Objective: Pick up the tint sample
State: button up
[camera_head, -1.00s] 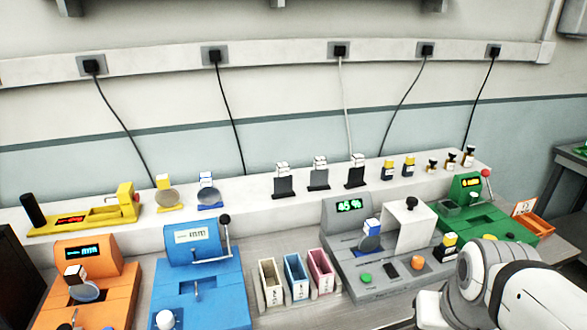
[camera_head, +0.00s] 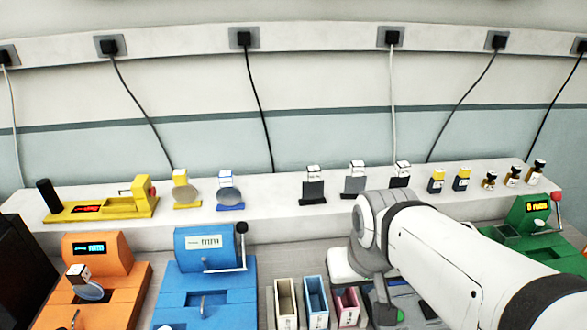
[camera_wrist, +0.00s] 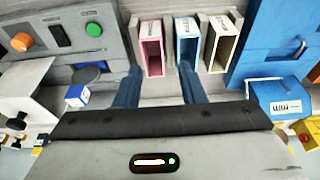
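Three dark plates with white tops stand on the white shelf in the head view: left plate (camera_head: 313,187), middle plate (camera_head: 355,182) and right plate (camera_head: 400,177). They look like tint samples, but I cannot tell which one the task means. My arm partly covers the right plate's lower part. My gripper (camera_wrist: 160,82) is open and empty in the wrist view, its two blue fingers apart above the bench in front of the narrow bins. A blue and white block (camera_wrist: 77,96) sits left of the fingers, by the grey machine.
Pink (camera_wrist: 152,55), blue (camera_wrist: 187,50) and cream (camera_wrist: 222,48) bins stand close by my fingers. The blue machine (camera_head: 205,280) and orange machine (camera_head: 100,275) are left. The grey machine (camera_wrist: 60,35) is mostly hidden by my arm in the head view. Small bottles (camera_head: 462,180) stand on the shelf.

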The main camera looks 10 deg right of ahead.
jog(key=shift+o, duration=1)
jog(key=shift+w+a+r, duration=0.1)
jog(key=shift+w, duration=0.1)
jog(key=shift+o, duration=1.4)
jog(key=w+r+p, duration=0.2)
jog(key=w+r, duration=0.3)
jog(key=w, duration=0.7)
jog(key=shift+w+a, duration=0.15)
jog(key=shift+a, duration=0.25)
jog(key=r+t+p, duration=0.1)
jog(key=p, duration=0.1)
send_over(314, 168)
jog(key=s, duration=0.4)
jog(key=shift+w+d+r, duration=0.1)
jog(key=shift+w+d, duration=0.05)
jog(key=shift+w, duration=0.45)
jog(key=shift+w+f, duration=0.2)
jog(key=shift+f, duration=0.2)
jog(key=shift+t, duration=0.3)
jog(key=shift+a+p+x, duration=0.15)
jog(key=shift+p+x, duration=0.35)
jog(key=shift+x, duration=1.25)
jog(key=shift+a+p+x, duration=0.1)
jog(key=shift+p+x, duration=0.4)
jog(key=shift+x, duration=1.25)
